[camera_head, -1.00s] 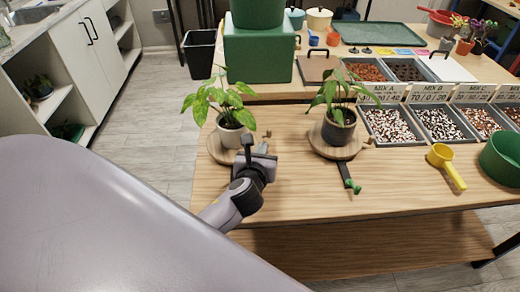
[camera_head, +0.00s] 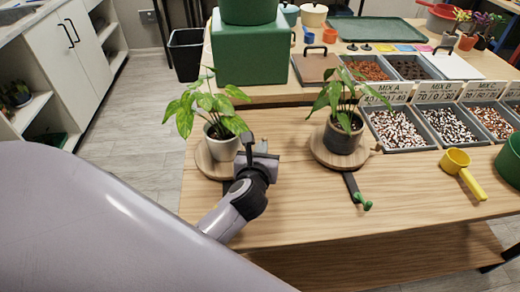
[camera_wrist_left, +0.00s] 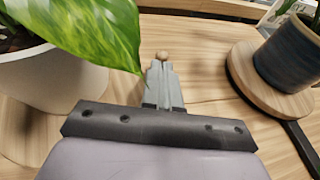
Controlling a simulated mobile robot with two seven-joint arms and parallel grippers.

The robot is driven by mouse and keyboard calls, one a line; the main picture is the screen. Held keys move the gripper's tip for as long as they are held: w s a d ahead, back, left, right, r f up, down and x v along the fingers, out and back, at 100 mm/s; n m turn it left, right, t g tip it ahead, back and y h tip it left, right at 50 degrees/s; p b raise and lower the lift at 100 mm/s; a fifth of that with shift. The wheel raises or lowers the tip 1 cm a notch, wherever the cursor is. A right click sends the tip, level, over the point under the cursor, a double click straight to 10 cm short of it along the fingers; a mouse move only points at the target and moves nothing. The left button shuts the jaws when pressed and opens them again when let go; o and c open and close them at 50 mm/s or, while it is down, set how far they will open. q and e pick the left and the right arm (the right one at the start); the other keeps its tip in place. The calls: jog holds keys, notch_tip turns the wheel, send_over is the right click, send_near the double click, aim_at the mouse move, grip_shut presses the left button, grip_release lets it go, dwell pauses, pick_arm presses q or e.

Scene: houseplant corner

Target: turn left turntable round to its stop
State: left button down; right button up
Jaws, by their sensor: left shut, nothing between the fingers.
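The left turntable (camera_head: 207,168) is a round wooden disc near the table's left edge. A white pot (camera_head: 221,147) with a leafy plant (camera_head: 207,104) stands on it. My left gripper (camera_head: 254,143) is shut and empty, just right of the white pot. In the left wrist view the closed fingers (camera_wrist_left: 163,78) point at a small wooden peg (camera_wrist_left: 163,55) just beyond their tips; I cannot tell whether they touch it. A dark piece shows low beside the gripper; I cannot tell whether it is the turntable's bar. My right gripper is out of view.
The right turntable (camera_head: 323,157) carries a dark pot (camera_head: 343,134) and has a dark bar with a green knob (camera_head: 362,202). Mix bins (camera_head: 397,130), a yellow scoop (camera_head: 462,172) and a green pot (camera_head: 508,158) are farther right. The wooden table's front middle is clear.

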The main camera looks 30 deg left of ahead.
pick_arm(q)
jog(key=shift+w+a+f, duration=0.1)
jog(key=shift+w, duration=0.15)
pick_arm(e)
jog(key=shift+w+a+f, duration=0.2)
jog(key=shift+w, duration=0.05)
pick_arm(q)
jog(key=shift+w, duration=0.1)
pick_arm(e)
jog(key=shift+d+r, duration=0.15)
pick_arm(q)
jog(key=shift+w+a+n+y, duration=0.1)
jog(key=shift+n+y, duration=0.2)
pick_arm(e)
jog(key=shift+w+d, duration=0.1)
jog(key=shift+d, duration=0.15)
